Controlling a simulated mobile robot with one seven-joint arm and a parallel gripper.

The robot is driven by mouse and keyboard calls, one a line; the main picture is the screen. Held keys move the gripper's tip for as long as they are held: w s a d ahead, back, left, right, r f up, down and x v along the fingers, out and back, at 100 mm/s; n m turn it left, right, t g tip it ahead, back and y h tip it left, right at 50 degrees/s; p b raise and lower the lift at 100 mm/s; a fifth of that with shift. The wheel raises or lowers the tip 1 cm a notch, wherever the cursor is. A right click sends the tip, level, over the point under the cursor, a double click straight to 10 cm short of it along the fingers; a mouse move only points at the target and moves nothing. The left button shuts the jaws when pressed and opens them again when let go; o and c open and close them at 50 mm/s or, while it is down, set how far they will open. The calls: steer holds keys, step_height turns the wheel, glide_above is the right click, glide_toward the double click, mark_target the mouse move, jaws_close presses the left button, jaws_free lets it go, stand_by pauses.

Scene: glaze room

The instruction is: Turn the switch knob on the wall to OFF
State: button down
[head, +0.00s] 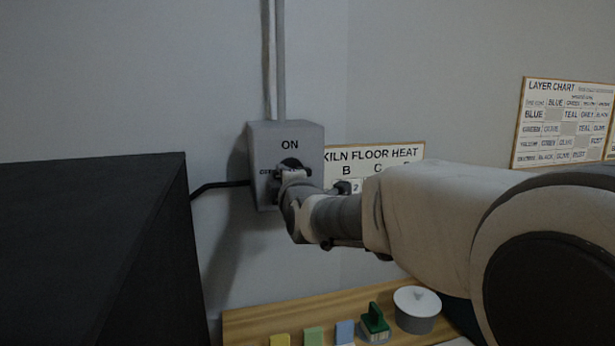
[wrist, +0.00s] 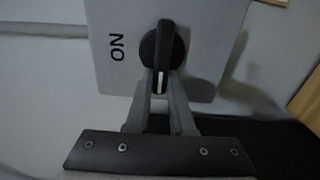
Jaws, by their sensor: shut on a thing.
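The switch knob (head: 291,162) is black and round with a raised bar handle, on a grey wall box (head: 262,140). ON is printed above it and a partly covered label, seemingly OFF, is at its left. In the wrist view the knob (wrist: 163,42) has its bar along the picture's vertical, with a white mark at the lower end. ON lies sideways at the left there, so the mark points to the box's left, towards the partly covered label. My gripper (wrist: 160,79) is shut on the marked end of the bar. In the head view my gripper (head: 292,174) hides part of the knob.
A dark cabinet (head: 90,240) stands at the left, with a black cable running to the box. A KILN FLOOR HEAT sign (head: 375,154) is partly behind my arm. A wooden shelf (head: 245,322) below holds coloured blocks, a green-handled item and a lidded pot (head: 417,310).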

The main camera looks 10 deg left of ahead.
stand_by(0.3)
steer(key=c, duration=0.8)
jaws_free()
steer(key=b+v, duration=0.1)
steer(key=v, duration=1.6)
steer(key=shift+s+d, duration=0.1)
steer(key=shift+s, duration=0.05)
